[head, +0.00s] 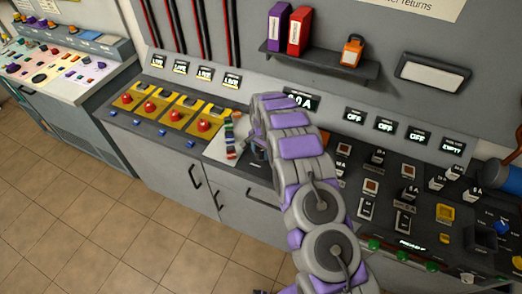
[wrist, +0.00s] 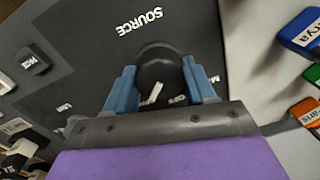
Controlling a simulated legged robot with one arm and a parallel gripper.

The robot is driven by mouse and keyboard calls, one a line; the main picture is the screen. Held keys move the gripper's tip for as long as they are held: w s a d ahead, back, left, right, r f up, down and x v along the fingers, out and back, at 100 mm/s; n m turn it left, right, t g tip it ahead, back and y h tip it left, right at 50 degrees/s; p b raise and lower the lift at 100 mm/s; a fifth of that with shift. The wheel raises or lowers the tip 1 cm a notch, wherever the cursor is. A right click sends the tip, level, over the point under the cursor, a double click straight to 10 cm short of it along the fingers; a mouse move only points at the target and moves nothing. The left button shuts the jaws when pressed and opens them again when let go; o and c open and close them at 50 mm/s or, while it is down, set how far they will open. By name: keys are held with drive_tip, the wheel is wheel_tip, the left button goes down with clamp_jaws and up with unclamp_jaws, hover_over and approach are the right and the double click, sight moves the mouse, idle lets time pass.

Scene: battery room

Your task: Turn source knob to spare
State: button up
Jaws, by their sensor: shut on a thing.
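The source knob (wrist: 158,68) is a round black knob on a dark panel (wrist: 88,28). The word SOURCE (wrist: 140,21) is printed upside down beyond it in the wrist view. My gripper (wrist: 160,84) has its two blue fingers on either side of the knob, shut on it. A small white mark shows on the knob's near side. Other labels around the knob are partly covered by the fingers, so its setting cannot be read. In the head view, my arm hides the knob, and my gripper (head: 258,150) shows only partly at the console.
Colored labelled tags (wrist: 302,30) lie at the right in the wrist view. Yellow units with red buttons (head: 168,104) stand left of my arm, and black switches (head: 378,157) stand right. A shelf (head: 330,66) with binders and an orange padlock is above. The tiled floor is clear.

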sight(261, 151)
drive_tip(key=shift+a, duration=0.1)
drive_tip(key=o, duration=1)
drive_tip(key=shift+r, duration=0.6)
wheel_tip(261, 151, up, 16)
drive_tip(key=shift+s+p, duration=0.1)
drive_tip(key=shift+p, duration=0.4)
